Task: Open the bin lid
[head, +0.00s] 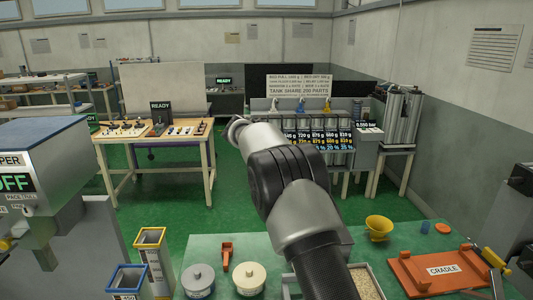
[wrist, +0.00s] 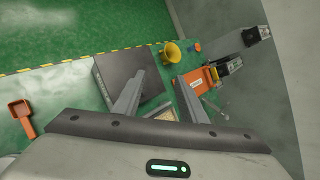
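A dark grey square panel (wrist: 112,72) with small lettering along its left side shows in the wrist view, over the green bench top. It may be the bin lid; I cannot tell whether it is shut or raised. A tray-like bin with pale grains (head: 366,281) shows in the head view, partly hidden by my arm. A pale strip of it shows between my fingers in the wrist view (wrist: 163,115). My gripper (wrist: 160,76) is open, with nothing seen between the fingertips. Its left finger overlaps the panel's right part; contact is unclear. My arm hides the gripper in the head view.
A yellow funnel (head: 379,226) and an orange cradle (head: 436,271) lie to the right.

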